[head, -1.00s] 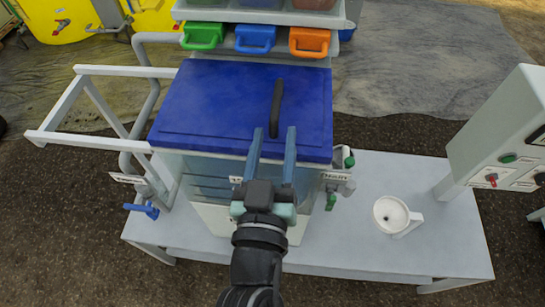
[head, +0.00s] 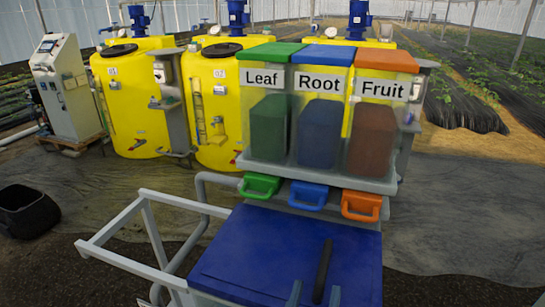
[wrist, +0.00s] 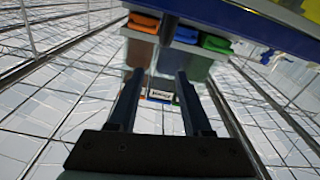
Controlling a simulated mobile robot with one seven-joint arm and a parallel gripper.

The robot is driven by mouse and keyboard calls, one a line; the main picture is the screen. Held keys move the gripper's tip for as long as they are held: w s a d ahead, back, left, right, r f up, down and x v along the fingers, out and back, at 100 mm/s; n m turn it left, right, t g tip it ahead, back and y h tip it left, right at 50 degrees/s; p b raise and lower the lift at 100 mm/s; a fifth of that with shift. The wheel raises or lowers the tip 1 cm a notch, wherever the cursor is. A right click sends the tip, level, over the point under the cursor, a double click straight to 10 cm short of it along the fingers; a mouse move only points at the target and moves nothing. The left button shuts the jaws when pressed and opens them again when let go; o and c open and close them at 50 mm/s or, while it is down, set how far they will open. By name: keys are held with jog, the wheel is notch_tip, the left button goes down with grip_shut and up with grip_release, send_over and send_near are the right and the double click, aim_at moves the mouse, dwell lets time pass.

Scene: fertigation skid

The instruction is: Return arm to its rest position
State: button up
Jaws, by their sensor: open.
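My gripper shows only by its two fingertips (head: 315,293) at the bottom edge of the head view, in front of the blue lid (head: 270,250) with its black handle (head: 322,270). The rest of my arm is out of that view. In the wrist view the two fingers (wrist: 158,82) stand apart with nothing held between them. The lid's blue edge (wrist: 245,20) runs across the top of the wrist view, which looks upside down. The lid lies shut on its tank.
Above the lid stand clear bins labelled Leaf (head: 267,115), Root (head: 320,120) and Fruit (head: 375,125), with green, blue and orange handles below. A white frame (head: 150,225) juts out left. Yellow tanks (head: 130,100) and a cabinet (head: 65,90) stand behind. A black bucket (head: 28,210) sits left.

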jog(key=w+a+r+t, duration=0.1)
jog(key=w+r+t, duration=0.1)
jog(key=r, duration=0.8)
jog(key=w+a+r+t, duration=0.1)
jog(key=w+r+t, duration=0.15)
jog(key=r, duration=0.65)
jog(key=s+a+r+n+t+y, duration=0.1)
jog(key=s+a+r+t+y, duration=0.1)
jog(key=r, duration=0.7)
jog(key=s+a+r+n+t+y, duration=0.1)
jog(key=s+a+r+t+y, duration=0.1)
jog(key=r, duration=0.7)
jog(key=shift+s+r+t+y, duration=0.35)
jog(key=shift+s+t+y, duration=0.3)
jog(key=shift+s+y, duration=0.45)
